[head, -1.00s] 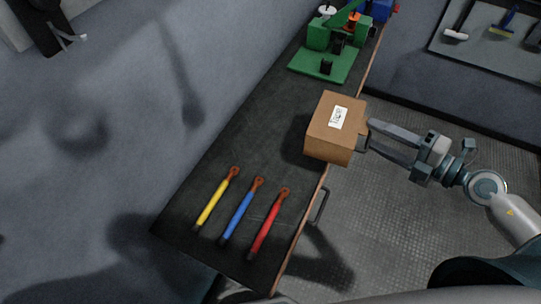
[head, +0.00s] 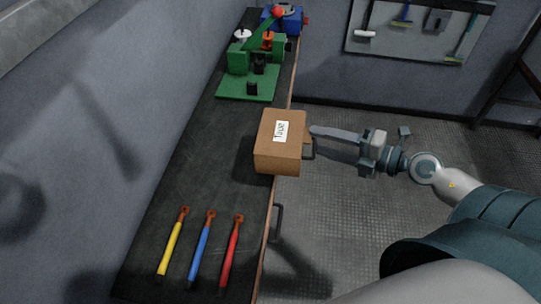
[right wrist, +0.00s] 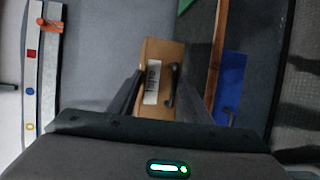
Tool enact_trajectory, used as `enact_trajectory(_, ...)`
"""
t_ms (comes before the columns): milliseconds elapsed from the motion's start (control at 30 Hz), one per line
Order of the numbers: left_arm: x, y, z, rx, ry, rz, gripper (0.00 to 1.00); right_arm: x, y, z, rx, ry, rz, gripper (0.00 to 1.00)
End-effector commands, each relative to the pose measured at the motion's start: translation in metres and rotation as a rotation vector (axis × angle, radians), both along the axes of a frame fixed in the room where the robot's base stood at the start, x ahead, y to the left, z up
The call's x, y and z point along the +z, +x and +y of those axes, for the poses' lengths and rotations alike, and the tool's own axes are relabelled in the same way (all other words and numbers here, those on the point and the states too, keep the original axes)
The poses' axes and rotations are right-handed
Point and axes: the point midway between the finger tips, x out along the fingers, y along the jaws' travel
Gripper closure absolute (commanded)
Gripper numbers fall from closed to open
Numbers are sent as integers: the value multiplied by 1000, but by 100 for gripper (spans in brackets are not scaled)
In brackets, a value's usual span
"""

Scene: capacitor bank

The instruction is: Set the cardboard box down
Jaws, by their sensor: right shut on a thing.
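The brown cardboard box (head: 280,145) with a white "Tape" label (head: 281,131) is at the right edge of the dark workbench (head: 200,165) in the head view. I cannot tell whether its underside touches the bench. My right gripper (head: 309,142) reaches in from the right and is shut on the box's right side, where a dark handle-like part shows. In the right wrist view the box (right wrist: 160,58) lies between the two dark fingers, upright in the picture, with its label and a dark handle visible. My left gripper is not in view.
Yellow (head: 170,248), blue (head: 201,248) and red (head: 231,252) handled tools lie on the near bench. A green press-like device (head: 245,85) and a blue device (head: 283,20) stand at the far end. Bare bench lies between. A tool board (head: 418,35) hangs on the back wall.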

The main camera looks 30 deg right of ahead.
Motion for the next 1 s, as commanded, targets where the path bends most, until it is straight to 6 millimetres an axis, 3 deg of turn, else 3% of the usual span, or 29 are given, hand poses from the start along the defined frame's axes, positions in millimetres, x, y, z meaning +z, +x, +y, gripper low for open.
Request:
enact_trajectory(167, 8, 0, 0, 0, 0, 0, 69, -6, 15, 7, -1, 1, -3, 86)
enact_trajectory(800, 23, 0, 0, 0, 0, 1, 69, -58, 89, 47, -1, 1, -3, 86)
enact_trajectory(1000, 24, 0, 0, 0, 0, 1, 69, -66, 98, 52, 1, -1, 0, 86)
